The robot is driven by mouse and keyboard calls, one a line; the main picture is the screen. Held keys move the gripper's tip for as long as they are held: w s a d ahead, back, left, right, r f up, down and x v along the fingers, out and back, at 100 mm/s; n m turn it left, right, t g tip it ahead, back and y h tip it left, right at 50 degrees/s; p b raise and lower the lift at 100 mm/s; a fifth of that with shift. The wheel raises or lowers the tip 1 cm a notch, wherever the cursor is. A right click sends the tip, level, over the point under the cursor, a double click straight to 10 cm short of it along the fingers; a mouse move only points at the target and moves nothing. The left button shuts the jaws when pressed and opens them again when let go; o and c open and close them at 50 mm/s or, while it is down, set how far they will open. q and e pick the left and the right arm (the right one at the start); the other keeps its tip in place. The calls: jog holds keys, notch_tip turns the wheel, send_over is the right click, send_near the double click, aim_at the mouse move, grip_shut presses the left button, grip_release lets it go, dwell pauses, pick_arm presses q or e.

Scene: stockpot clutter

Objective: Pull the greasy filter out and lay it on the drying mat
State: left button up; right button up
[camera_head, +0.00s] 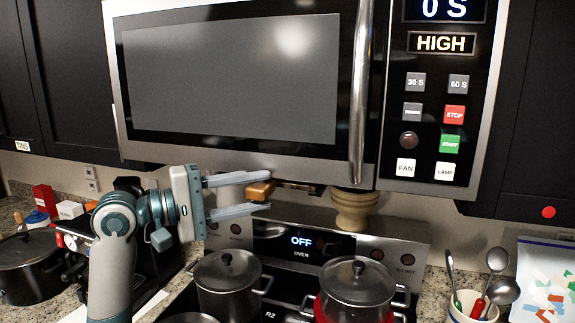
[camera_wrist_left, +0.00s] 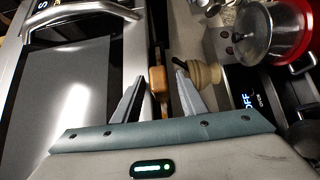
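The filter shows as a brown wooden handle (camera_head: 262,190) on a dark metal piece under the microwave's bottom edge; the rest of the filter is hidden. My left gripper (camera_head: 255,194) is open, its two grey fingers pointing right, one above and one below the handle's near end. In the left wrist view the handle (camera_wrist_left: 157,80) lies between the open fingertips (camera_wrist_left: 160,80), with a gap visible on each side. I cannot make out the drying mat for certain in either view. My right gripper is not in view.
The microwave (camera_head: 240,155) hangs just above my left gripper. Below are lidded pots (camera_head: 227,285) (camera_head: 358,290) on the stove. A beige rounded object (camera_head: 355,209) stands right of the handle. A black pot (camera_head: 28,268) is at left; a utensil cup (camera_head: 468,304) is at right.

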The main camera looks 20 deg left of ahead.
pick_arm(q)
grip_shut()
jog(key=s+p, duration=0.1)
jog(key=s, duration=0.7)
jog(key=shift+d, duration=0.2)
dwell(3.9)
jog(key=shift+s+d+b, duration=0.1)
jog(key=shift+s+b, duration=0.35)
jog(key=shift+b, duration=1.5)
dwell(0.8)
